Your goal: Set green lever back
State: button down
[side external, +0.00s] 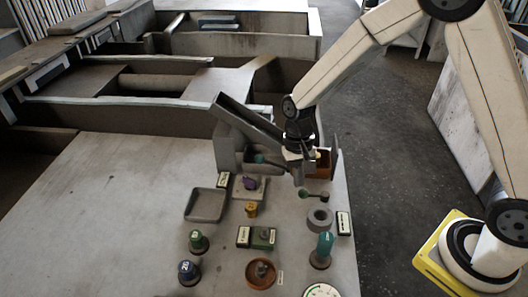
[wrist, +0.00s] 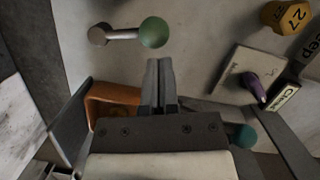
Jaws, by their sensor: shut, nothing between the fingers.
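The green lever is a round green ball (wrist: 154,32) on a short grey rod that runs left to a round grey hub (wrist: 99,34) in the wrist view. My gripper (wrist: 158,66) is shut and empty, pointing down. In the wrist view its fingertips show just below the green ball, with a small gap in the picture; I cannot tell the height between them.
An orange-brown bin (side external: 323,165) stands close behind my gripper. A purple knob (side external: 250,183) on a plate and a yellow part (side external: 251,210) stand left. The table's left side is clear.

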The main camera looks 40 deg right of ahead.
jog(key=shift+s+f, duration=0.1)
jog(key=shift+f, duration=0.3)
jog(key=shift+a, duration=0.1)
jog(key=n, duration=0.1)
jog(key=s+a+n, duration=0.1)
jog(key=n, duration=0.1)
jog(key=shift+s+a+h, duration=0.1)
jog(key=shift+s+h, duration=0.05)
jog(key=shift+h, duration=0.25)
jog(key=shift+r, duration=0.15)
jog(key=v, duration=0.9)
jog(key=shift+r, duration=0.35)
jog(key=shift+d, duration=0.25)
